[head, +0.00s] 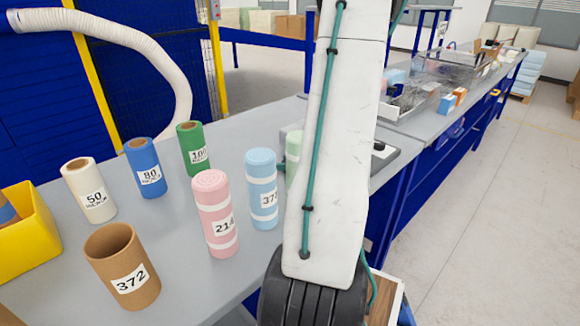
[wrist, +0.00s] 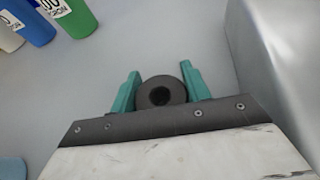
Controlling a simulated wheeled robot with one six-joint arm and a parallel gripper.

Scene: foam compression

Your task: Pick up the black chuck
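The black chuck (wrist: 174,97) shows in the wrist view as a short dark cylinder with a round hole in its top. My gripper (wrist: 160,68) has two teal fingers, one on each side of the chuck. The fingers lie very close to its sides; I cannot tell whether they touch it. I also cannot tell whether the chuck rests on the grey surface or is clear of it. In the head view my arm hides the chuck and the gripper.
Several labelled rolls stand on the grey table (head: 150,225), among them a brown 372 roll (head: 122,265), a pink roll (head: 215,213) and a blue roll (head: 262,190). A yellow bin (head: 28,240) is at the left. A grey block-like body (wrist: 275,55) rises right of my gripper.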

